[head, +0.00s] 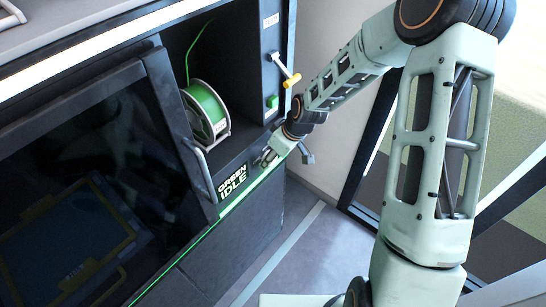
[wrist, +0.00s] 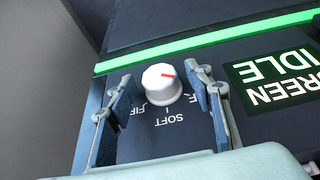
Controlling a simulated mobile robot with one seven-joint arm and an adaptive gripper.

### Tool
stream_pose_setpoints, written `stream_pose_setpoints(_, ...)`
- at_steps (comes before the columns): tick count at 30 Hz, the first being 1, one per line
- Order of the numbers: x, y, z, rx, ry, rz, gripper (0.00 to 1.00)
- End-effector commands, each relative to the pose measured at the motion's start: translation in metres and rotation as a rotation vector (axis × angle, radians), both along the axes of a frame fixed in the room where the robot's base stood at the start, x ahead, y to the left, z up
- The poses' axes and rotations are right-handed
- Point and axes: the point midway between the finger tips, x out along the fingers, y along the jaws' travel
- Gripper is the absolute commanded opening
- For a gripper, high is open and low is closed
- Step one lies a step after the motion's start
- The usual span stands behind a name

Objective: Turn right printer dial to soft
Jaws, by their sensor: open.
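The dial (wrist: 161,86) is a round white knob with a red mark, on the dark printer panel in the wrist view. The red mark points to the right of the picture, not at the upside-down SOFT label (wrist: 168,119) below the knob. Other labels at the left and right are partly covered by my fingers. My gripper (wrist: 159,82) is open, with one finger on each side of the dial and visible gaps between. In the head view my gripper (head: 270,155) is at the right front of the printer and the dial cannot be made out there.
A GREEN IDLE display (head: 232,193) is beside the dial; a green light strip (head: 242,196) runs along the panel edge. A door with a handle (head: 199,170) is at the left.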

Motion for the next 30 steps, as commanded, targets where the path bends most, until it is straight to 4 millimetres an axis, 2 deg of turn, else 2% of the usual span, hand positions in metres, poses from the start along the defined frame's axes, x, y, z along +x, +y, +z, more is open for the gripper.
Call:
stream_pose_setpoints(1, 0.0000, 0.0000, 0.0001, 0.000, 0.000, 0.000, 0.44)
stream_pose_setpoints(12, 0.0000, -0.0002, 0.0003, 0.000, 0.000, 0.000, 0.05)
stream_pose_setpoints(22, 0.0013, -0.0014, 0.0013, 0.028, 0.035, -0.004, 0.05)
stream_pose_setpoints(30, 0.0036, -0.0033, 0.0011, 0.120, 0.149, -0.006, 0.05)
